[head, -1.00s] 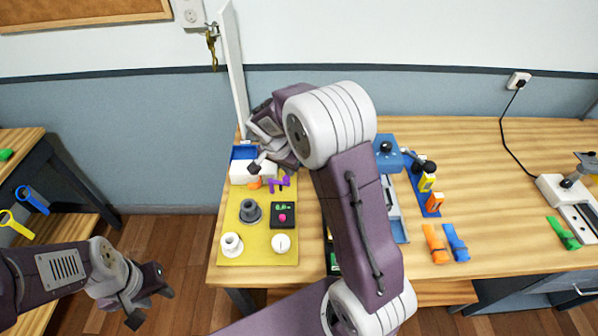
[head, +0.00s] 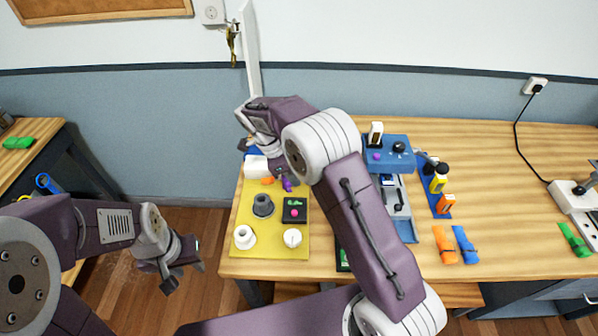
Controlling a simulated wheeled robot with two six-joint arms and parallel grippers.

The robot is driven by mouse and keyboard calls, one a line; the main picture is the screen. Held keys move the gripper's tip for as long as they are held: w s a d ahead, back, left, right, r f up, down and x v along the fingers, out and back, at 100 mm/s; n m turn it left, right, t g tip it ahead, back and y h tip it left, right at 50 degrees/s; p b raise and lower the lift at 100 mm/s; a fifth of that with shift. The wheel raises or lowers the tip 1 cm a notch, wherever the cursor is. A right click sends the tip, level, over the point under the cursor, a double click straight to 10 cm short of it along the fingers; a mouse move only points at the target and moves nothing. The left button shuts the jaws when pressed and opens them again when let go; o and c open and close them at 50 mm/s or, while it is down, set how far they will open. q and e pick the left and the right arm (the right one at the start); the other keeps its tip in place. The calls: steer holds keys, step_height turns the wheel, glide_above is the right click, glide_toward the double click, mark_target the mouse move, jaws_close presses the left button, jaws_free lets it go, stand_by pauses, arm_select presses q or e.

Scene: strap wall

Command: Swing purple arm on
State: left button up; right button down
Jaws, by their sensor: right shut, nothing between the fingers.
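The purple arm (head: 287,185) is a small purple piece at the back of the yellow board (head: 270,248), beside a small orange piece (head: 267,181). It is partly hidden by my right arm, so its exact angle is unclear. My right gripper (head: 258,146) is shut and empty above the back left of the board, behind the purple arm in the picture. My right arm's white joint covers the area just right of the purple arm. My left gripper (head: 184,278) is open and empty, left of the table over the floor.
The board also carries a grey knob (head: 263,205), a white knob (head: 244,237), a white dial (head: 292,238) and a dark panel (head: 294,211). A blue box (head: 388,154) stands right of my arm. Orange (head: 445,245) and blue (head: 466,244) pieces lie at the front.

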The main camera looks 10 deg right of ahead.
steer(key=shift+s+a+r+m+g+p, duration=0.1)
steer(key=shift+a+m+g+p, duration=0.3)
steer(key=shift+m, duration=0.3)
steer(key=shift+a, duration=0.3)
steer(key=shift+w+p, duration=0.35)
steer(key=shift+p, duration=0.2)
steer(key=shift+w+p, duration=0.35)
steer(key=shift+w, duration=0.05)
